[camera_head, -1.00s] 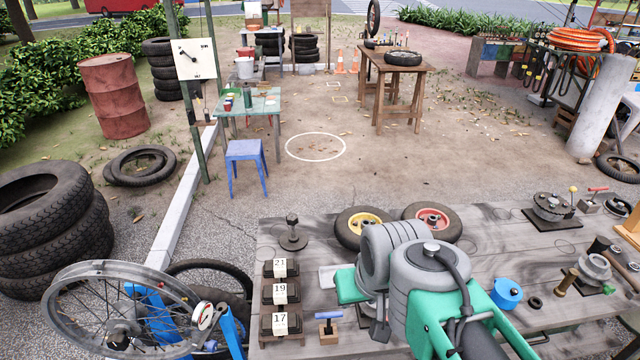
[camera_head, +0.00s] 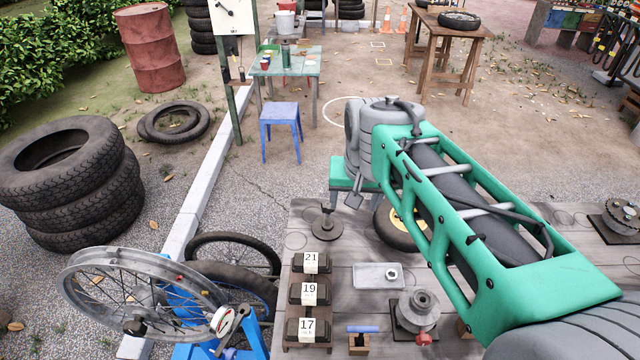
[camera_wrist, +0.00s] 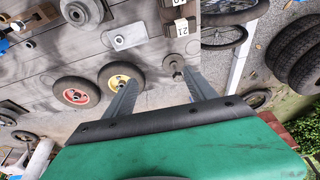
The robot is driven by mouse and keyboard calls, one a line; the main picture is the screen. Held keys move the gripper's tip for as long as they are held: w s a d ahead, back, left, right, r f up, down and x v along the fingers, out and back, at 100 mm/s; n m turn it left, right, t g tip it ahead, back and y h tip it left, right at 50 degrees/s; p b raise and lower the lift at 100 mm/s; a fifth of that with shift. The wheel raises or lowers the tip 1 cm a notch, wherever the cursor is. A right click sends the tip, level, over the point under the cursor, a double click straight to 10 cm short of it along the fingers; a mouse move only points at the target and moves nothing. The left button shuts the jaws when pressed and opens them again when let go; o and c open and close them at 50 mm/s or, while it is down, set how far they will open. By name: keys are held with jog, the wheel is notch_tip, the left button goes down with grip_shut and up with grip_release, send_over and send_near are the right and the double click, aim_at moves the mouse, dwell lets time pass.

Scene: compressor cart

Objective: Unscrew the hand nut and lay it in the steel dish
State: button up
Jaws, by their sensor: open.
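A shallow steel dish (camera_head: 360,276) lies on the grey plank bench, right of the number blocks. A small grey ring-shaped nut (camera_head: 392,273) lies in its right part; I cannot tell for sure whether it is the hand nut. The dish also shows in the wrist view (camera_wrist: 136,31). A dark upright post on a round base (camera_head: 326,228) stands behind the blocks; it shows beyond my fingertips in the wrist view (camera_wrist: 174,64). My gripper (camera_wrist: 161,76) is open, with nothing visible between its fingers. In the head view my wrist and arm partly hide it.
Number blocks 21, 19 and 17 (camera_head: 308,294) stand left of the dish. A grey pulley-like part with a red knob (camera_head: 418,310) stands in front right. A yellow-hubbed wheel (camera_wrist: 121,79) and a red-hubbed wheel (camera_wrist: 76,93) lie on the bench.

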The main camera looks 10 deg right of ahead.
jog(key=shift+o, duration=0.2)
jog(key=w+f+m+g, duration=0.1)
jog(key=w+f, duration=0.3)
jog(key=w, duration=0.7)
jog(key=shift+m+b, duration=0.35)
jog(key=shift+m, duration=0.35)
jog(key=m+g, duration=0.1)
jog(key=m, duration=0.3)
send_near(328, 204)
jog(key=shift+w+a+f+h+b, duration=0.25)
jog(key=shift+a+f+h+b, duration=0.1)
jog(key=shift+f+h+b, duration=0.1)
jog(key=f, duration=0.2)
jog(key=f+p, duration=0.1)
jog(key=f, duration=0.2)
jog(key=f+p, duration=0.1)
jog(key=f, duration=0.1)
jog(key=shift+w+d+f, duration=0.3)
jog(key=shift+w+d, duration=0.1)
grip_shut()
jog(key=shift+n, duration=0.5)
jog(key=shift+n+b, duration=0.3)
jog(key=shift+n, duration=0.3)
